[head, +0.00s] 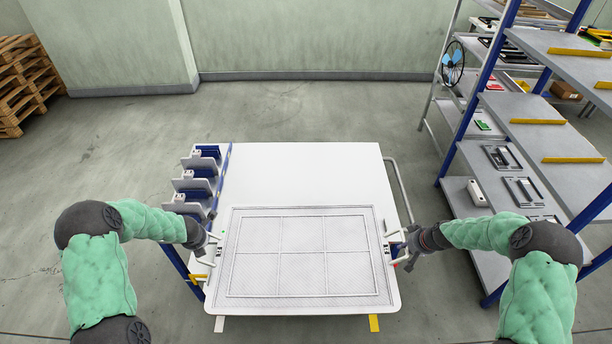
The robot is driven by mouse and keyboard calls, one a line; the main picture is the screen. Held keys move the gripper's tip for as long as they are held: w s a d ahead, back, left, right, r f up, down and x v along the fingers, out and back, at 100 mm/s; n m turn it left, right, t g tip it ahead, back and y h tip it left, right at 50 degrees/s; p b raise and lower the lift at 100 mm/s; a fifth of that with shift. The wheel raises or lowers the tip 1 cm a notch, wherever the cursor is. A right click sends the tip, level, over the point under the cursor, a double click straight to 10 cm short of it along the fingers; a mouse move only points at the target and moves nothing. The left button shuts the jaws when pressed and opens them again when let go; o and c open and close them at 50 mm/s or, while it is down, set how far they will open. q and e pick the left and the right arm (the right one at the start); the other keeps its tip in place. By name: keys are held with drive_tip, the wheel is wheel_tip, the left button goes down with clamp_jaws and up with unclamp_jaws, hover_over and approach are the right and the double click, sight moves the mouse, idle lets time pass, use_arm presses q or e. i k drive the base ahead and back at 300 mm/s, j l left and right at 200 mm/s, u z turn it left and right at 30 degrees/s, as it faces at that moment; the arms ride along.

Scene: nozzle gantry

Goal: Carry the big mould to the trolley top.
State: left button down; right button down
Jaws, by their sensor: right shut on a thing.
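The big mould (300,252) is a wide grey-white rectangular panel with a raised frame and a grid of thin lines. It lies flat over the front part of the white trolley top (300,170); I cannot tell whether it touches the surface. My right gripper (394,247) is at the mould's right edge, shut on its side handle. My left gripper (210,256) is at the mould's left edge by the handle there; its fingers are small and partly hidden, so its grip is unclear.
Blue holders with grey dividers (200,178) line the trolley's left side. A metal push rail (398,188) runs along its right side. A blue-post shelf rack (500,160) with trays stands close on the right. Wooden pallets (25,80) are at far left. Open floor lies behind the trolley.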

sight(305, 189)
drive_tip(key=i, duration=1.15)
